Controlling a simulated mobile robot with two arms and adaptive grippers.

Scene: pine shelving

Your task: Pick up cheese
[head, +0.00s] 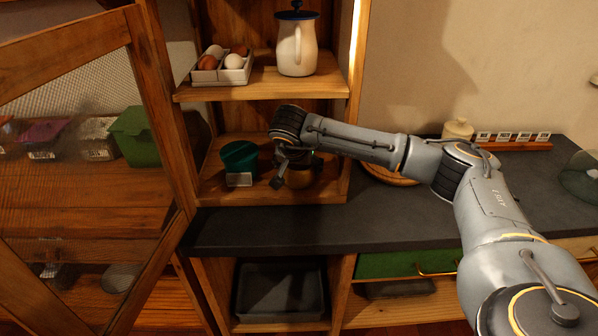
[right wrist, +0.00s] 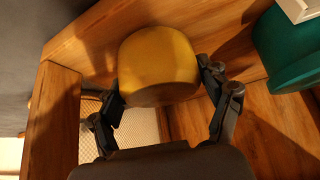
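The cheese (right wrist: 158,62) is a rounded yellow block standing on the pine shelf, seen close up in the right wrist view. In the head view the cheese (head: 301,179) is small and brownish, partly hidden by my right gripper. My right gripper (head: 281,169) reaches into the lower shelf compartment from the right. In the right wrist view my right gripper (right wrist: 163,88) has its fingers spread, one on each side of the cheese and close to it. Whether either finger touches it I cannot tell. My left gripper is not in view.
A green pot (head: 239,157) stands left of the cheese, behind a small white label. A pitcher (head: 297,48) and an egg box (head: 221,67) are on the shelf above. An open mesh door (head: 150,100) stands at left. The dark counter (head: 400,220) is mostly clear.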

